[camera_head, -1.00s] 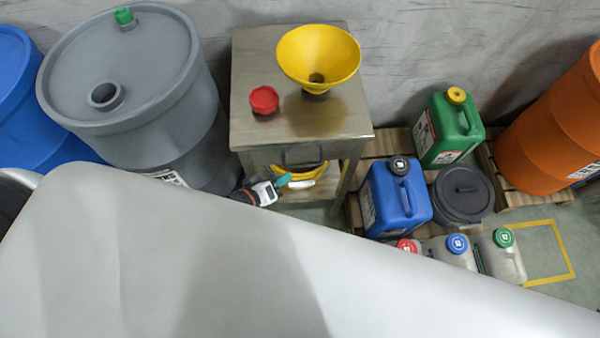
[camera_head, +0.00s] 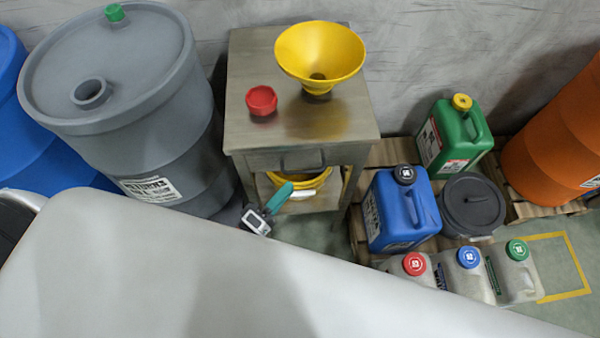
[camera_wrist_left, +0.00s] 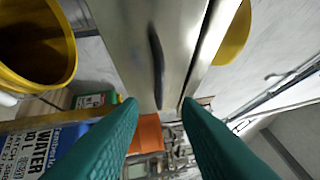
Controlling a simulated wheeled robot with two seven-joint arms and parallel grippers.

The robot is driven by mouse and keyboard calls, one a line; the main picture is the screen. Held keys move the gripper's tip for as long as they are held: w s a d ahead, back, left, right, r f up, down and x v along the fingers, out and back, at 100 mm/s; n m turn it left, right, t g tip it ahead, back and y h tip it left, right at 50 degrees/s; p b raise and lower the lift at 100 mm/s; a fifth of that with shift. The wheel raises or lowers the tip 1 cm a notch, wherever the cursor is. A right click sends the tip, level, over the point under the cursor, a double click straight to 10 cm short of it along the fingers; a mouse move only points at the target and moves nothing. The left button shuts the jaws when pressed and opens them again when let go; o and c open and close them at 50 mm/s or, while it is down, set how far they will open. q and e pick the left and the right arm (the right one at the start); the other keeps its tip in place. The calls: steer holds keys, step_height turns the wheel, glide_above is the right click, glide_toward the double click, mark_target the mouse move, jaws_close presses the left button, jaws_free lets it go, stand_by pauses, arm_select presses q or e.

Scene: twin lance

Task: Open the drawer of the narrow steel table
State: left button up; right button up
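The narrow steel table (camera_head: 245,115) stands against the wall in the head view. Its drawer front (camera_head: 262,161) faces me and looks shut, with a dark bar handle (camera_head: 303,160). My left gripper (camera_head: 281,197) shows teal fingers just below and left of the handle. In the left wrist view, my left gripper (camera_wrist_left: 158,106) is open and empty, its two teal fingers spread. The dark handle (camera_wrist_left: 157,65) on the steel drawer front (camera_wrist_left: 180,35) is beyond the fingertips, roughly in line with the gap between them; contact is not visible. My right gripper is not in view.
A yellow funnel (camera_head: 320,55) and red cap (camera_head: 261,100) sit on the tabletop. A yellow bucket (camera_head: 318,180) is below the drawer. A grey drum (camera_head: 150,120) stands close left. Blue (camera_head: 390,215) and green (camera_head: 455,140) canisters stand on pallets at right.

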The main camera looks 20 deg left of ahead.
arm_select(q)
steer(key=x, duration=0.6)
steer(key=shift+c, duration=0.4)
jaws_close()
